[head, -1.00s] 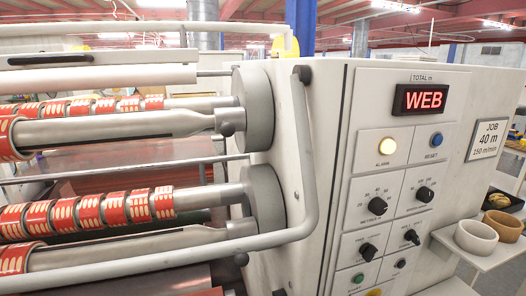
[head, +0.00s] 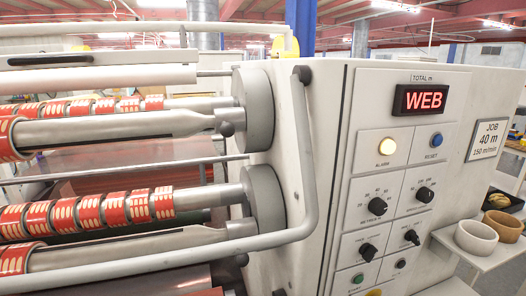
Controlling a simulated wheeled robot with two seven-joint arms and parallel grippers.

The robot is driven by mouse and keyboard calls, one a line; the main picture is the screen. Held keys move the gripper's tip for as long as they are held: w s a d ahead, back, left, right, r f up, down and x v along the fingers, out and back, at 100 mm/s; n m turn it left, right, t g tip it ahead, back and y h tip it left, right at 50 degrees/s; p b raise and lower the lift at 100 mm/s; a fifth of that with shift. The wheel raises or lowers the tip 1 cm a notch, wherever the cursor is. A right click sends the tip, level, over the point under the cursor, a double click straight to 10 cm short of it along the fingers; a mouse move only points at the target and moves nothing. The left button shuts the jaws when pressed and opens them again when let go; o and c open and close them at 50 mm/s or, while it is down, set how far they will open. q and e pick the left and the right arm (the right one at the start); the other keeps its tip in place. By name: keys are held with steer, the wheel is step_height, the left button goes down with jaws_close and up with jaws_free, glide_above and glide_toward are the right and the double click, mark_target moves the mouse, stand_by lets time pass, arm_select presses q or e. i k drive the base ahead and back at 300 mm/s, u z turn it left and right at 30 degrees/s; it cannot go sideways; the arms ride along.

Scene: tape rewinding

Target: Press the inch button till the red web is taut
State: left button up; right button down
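The control panel (head: 371,240) fills the right of the head view. Below are black knobs, a green button (head: 357,279) and a small dark button or knob (head: 400,264); I cannot make out which one is the inch button. A red web (head: 120,163) shows between the upper and lower shafts; I cannot tell whether it is taut. Small red printed rolls (head: 90,213) sit on the shafts. Neither gripper is in view.
A bent grey guard bar (head: 308,170) runs across the front of the rolls and up the panel's left edge. A job card (head: 487,140) reads 40 m, 150 m/min.

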mark_target(402, 263)
steer(key=z, duration=1.05)
